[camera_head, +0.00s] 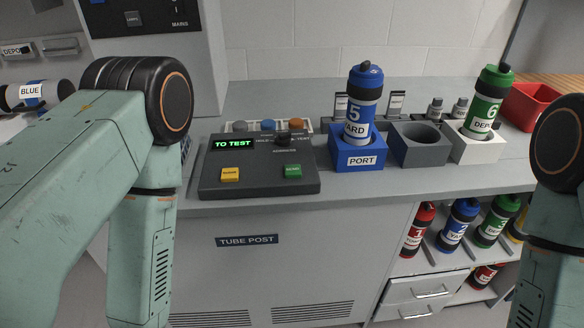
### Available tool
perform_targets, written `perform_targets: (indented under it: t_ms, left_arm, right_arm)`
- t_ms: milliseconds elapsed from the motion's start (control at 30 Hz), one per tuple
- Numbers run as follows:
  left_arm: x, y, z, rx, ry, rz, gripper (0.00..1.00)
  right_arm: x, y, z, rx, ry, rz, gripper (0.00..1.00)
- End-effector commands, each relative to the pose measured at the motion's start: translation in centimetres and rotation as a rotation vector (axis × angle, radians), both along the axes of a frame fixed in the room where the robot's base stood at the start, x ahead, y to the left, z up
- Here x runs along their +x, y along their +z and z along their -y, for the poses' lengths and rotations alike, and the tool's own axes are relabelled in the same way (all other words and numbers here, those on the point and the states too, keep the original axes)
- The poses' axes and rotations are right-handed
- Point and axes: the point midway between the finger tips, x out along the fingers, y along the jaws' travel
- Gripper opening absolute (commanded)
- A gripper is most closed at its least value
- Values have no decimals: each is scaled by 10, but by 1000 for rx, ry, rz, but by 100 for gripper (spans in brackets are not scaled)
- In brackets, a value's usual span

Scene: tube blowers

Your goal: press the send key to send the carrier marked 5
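The blue carrier marked 5 (362,108) stands, slightly tilted, in a blue holder labelled PORT (357,158). Its lower label is partly readable as "YARD". The dark control panel (258,182) is on the counter to its left. Its display (234,143) reads "TO TEST" in green. A yellow key (230,174) and a green key (292,171) sit on its front part; their small lettering is hard to read, and the green one may be the send key. My arms come in at left and right, but both grippers are out of the picture.
A grey holder (418,145) stands empty beside the blue one. A green carrier marked 6 (484,103) stands in a white holder (477,147). A red bin (533,105) is at the back right. More carriers lie on the shelf below.

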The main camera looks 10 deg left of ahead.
Motion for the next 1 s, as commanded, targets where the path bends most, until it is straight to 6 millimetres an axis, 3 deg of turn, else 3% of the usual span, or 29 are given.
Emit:
perform_targets:
  t_ms: [100, 500, 1000]
  left_arm:
    - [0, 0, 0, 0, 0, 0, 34]
    - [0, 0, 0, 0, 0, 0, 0]
    - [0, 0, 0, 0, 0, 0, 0]
  right_arm:
    - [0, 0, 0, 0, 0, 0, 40]
    - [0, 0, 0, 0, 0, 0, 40]
    - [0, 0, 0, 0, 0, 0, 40]
